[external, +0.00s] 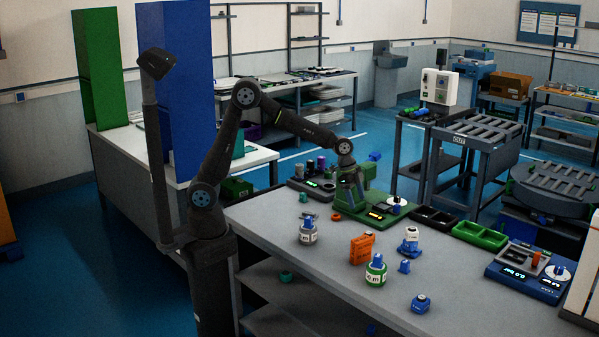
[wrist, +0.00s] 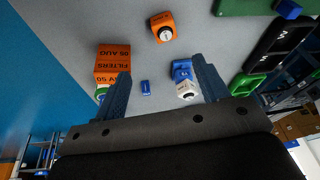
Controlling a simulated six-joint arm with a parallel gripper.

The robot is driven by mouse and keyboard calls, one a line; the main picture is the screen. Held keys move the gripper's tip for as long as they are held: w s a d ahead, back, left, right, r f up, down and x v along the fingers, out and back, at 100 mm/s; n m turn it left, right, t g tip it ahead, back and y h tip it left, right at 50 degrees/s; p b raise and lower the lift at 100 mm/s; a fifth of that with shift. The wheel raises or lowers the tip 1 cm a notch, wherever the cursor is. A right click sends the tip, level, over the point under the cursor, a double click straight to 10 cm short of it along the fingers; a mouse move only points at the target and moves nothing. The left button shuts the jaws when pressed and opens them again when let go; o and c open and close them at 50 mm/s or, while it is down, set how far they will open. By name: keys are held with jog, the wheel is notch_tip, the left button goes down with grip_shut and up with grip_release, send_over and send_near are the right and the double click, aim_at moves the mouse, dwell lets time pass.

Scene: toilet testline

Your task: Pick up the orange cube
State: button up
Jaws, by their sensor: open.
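An orange block with printed "FILTERS" lettering (wrist: 112,60) lies at the left in the wrist view, just beyond the left finger. In the external view it stands upright on the grey table as an orange box (external: 361,248). A smaller orange cube-like piece with a white round end (wrist: 162,27) is at the top centre of the wrist view. It appears to be the small orange item (external: 336,217) in the external view. My gripper (wrist: 161,68) is open and empty. In the external view my gripper (external: 352,204) points down above the table, beside the green scale.
A small blue block (wrist: 146,87) lies between the fingers in the picture, with a blue-and-white piece (wrist: 182,74) beside the right finger. A green-labelled bottle (external: 376,272) stands close to the orange box. The green scale (external: 368,214), black tray (external: 435,219) and green tray (external: 480,235) line the far edge.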

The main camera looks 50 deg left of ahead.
jog(key=w+a+h, duration=0.1)
jog(key=w, duration=0.1)
send_near(368, 232)
jog(key=shift+n, duration=0.4)
jog(key=x, duration=0.5)
jog(key=shift+w+d, duration=0.2)
jog(key=shift+s+x, duration=0.1)
jog(key=shift+x, duration=1.3)
jog(key=shift+s+x, duration=0.15)
jog(key=shift+x, duration=1.2)
jog(key=shift+a, duration=0.1)
jog(key=c, duration=1.1)
